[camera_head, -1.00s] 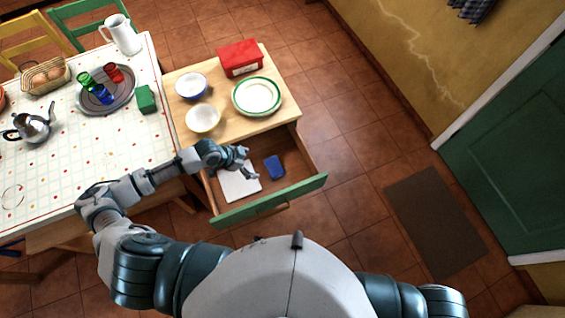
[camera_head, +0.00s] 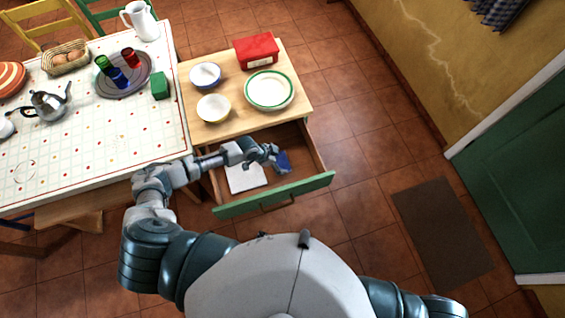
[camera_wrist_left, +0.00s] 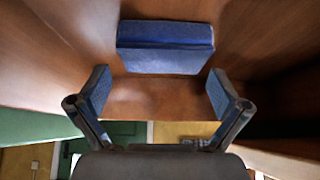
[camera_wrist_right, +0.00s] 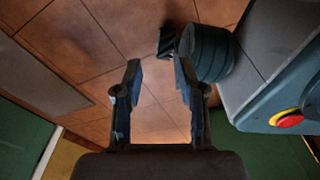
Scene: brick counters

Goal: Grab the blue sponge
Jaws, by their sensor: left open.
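The blue sponge (camera_head: 284,163) lies in the open drawer of the small wooden cabinet. In the left wrist view the sponge (camera_wrist_left: 165,47) sits ahead of the fingertips, centred between them. My left gripper (camera_head: 272,153) is over the drawer beside the sponge and partly overlaps it in the head view. Its two fingers (camera_wrist_left: 160,92) are spread apart with nothing between them. My right gripper (camera_wrist_right: 158,75) is open and empty, with floor tiles behind it. It does not show in the head view.
The drawer has a green front (camera_head: 275,195) and holds a white flat item (camera_head: 246,177) left of the sponge. Bowls, a green-rimmed plate (camera_head: 269,90) and a red box (camera_head: 256,50) stand on the cabinet top. A laid table (camera_head: 95,150) is at left.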

